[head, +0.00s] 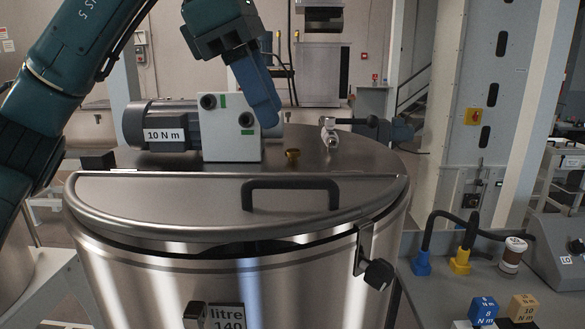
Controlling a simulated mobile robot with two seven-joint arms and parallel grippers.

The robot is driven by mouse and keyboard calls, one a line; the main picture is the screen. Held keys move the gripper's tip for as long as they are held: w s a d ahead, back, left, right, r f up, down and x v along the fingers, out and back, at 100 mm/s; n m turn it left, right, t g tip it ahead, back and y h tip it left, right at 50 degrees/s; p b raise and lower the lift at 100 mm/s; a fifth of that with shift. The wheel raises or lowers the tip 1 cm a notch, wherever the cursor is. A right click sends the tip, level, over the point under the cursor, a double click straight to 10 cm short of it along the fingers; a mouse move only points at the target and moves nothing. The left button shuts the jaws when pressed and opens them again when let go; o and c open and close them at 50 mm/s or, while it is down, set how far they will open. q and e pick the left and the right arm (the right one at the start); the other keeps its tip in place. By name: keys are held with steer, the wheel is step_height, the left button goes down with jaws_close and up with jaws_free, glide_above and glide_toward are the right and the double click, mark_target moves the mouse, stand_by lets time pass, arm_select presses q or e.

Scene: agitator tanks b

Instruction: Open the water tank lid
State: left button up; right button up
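The steel water tank (215,290) stands in front of me in the head view. Its front lid (200,195) is a half-round steel flap lying about flat, with a dark gap below its front rim. A black bar handle (290,184) stands on the lid. A clamp with a black knob (378,274) hangs at the rim's right front; I cannot tell whether it holds the lid. My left gripper (265,115) points down above the back of the tank top, apart from the handle. Its fingers overlap in this view, so its opening is unclear. My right gripper is not seen.
A motor labelled 10 N m (165,127) with a pale gearbox (228,130) sits on the tank's back half. A valve (331,132) and brass plug (292,154) stand beside it. At right, a grey bench (435,300) holds blue and yellow plugs and small labelled blocks.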

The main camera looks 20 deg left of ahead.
mark_target(294, 180)
arm_select(q)
steer(key=x, duration=0.9)
steer(key=shift+a+f, duration=0.1)
steer(key=shift+c, duration=0.3)
jaws_close()
